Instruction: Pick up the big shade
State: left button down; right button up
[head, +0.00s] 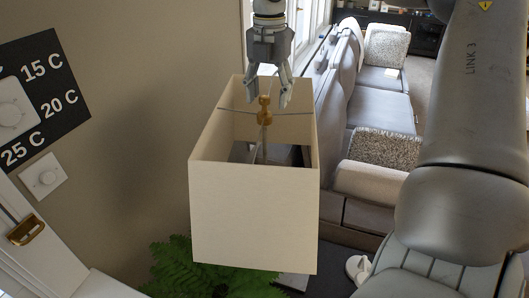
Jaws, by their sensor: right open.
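The big shade (252,215) is a cream, box-shaped lampshade with an open top, in the middle of the head view. A brass finial (265,108) and thin metal rods show at its top centre. My right gripper (268,100) is above the shade's open top with its fingers pointing down. Its fingers are open, one on each side of the finial in the picture; I cannot tell whether they touch it. The lower part of the lamp is hidden by the shade. My left gripper is not in view.
A green fern (195,275) is below the shade. A grey sofa (375,105) with patterned cushions is behind on the right. My large arm link fills the right side.

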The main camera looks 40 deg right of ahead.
aim_at(264, 113)
jog(key=shift+w+f, duration=0.35)
jog(key=shift+f, duration=0.45)
jog(key=f+p, duration=0.3)
jog(key=f, duration=0.1)
jog(key=shift+w+a, duration=0.15)
jog(key=shift+w, duration=0.1)
jog(key=shift+f, duration=0.5)
jog(key=shift+c, duration=1.2)
jog(key=c, duration=1)
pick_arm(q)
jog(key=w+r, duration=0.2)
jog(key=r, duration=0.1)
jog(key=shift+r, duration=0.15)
pick_arm(e)
grip_shut()
